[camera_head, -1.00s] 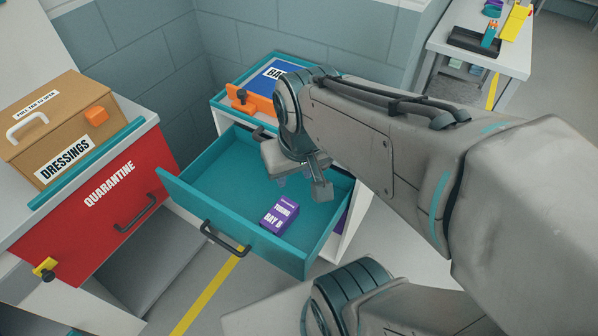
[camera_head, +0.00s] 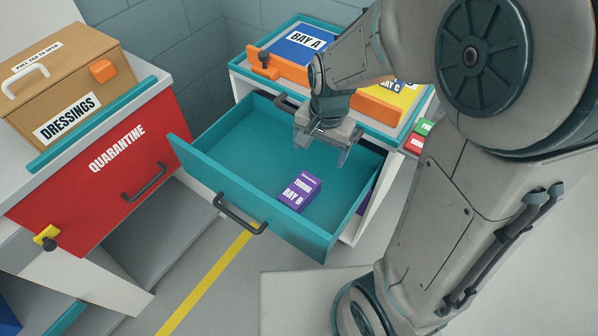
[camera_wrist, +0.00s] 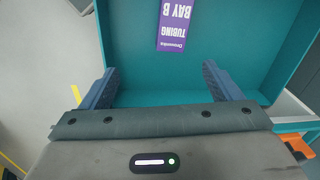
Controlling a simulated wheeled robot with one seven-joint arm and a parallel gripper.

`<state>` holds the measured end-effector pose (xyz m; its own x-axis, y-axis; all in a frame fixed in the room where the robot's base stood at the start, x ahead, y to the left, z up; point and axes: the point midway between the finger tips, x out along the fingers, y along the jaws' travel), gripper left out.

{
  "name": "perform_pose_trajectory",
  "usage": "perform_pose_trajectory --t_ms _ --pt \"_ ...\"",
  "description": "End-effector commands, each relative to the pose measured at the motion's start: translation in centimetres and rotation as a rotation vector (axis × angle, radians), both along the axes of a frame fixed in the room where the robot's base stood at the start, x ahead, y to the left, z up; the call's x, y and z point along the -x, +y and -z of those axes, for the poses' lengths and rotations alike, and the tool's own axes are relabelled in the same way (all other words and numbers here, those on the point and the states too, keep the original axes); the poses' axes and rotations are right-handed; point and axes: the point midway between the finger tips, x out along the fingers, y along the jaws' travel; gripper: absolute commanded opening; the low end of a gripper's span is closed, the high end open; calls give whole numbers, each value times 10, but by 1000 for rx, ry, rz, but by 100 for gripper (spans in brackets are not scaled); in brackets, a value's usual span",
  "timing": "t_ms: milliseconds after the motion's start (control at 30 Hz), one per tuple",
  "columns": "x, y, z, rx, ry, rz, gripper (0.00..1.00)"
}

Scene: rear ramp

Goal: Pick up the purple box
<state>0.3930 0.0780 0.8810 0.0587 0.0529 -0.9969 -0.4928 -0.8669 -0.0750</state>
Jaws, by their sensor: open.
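The purple box (camera_head: 299,192) lies in the open teal drawer (camera_head: 236,140), near its front right corner. White lettering on it reads "TUBING BAY B". My gripper (camera_head: 325,153) is open and empty, above the back right part of the drawer, behind and apart from the box. In the wrist view the purple box (camera_wrist: 174,24) shows at the top centre, with its top end cut off by the frame. My two blue-grey fingers (camera_wrist: 168,88) are spread wide, and the box is beyond their tips, between their lines.
Behind stands the cabinet top with a blue "BAY A" bin (camera_head: 305,45) and a yellow "BAY C" bin (camera_head: 398,98). At left are a red QUARANTINE drawer (camera_head: 100,185) and a cardboard DRESSINGS box (camera_head: 60,85).

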Motion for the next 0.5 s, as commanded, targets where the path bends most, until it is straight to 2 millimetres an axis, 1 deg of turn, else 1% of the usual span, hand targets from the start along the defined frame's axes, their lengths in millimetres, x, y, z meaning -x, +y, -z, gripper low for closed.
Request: perform_pose_trajectory --t_ms 33,133,200,300,367,500 --pt "-5 9 26 9 23 34 85" --pt "-14 21 55 24 46 109 85" --pt "-19 27 69 32 55 150 85" --pt "-22 33 82 42 62 188 85" --pt "-23 35 87 46 65 201 85" --pt "-23 36 107 49 69 211 85"
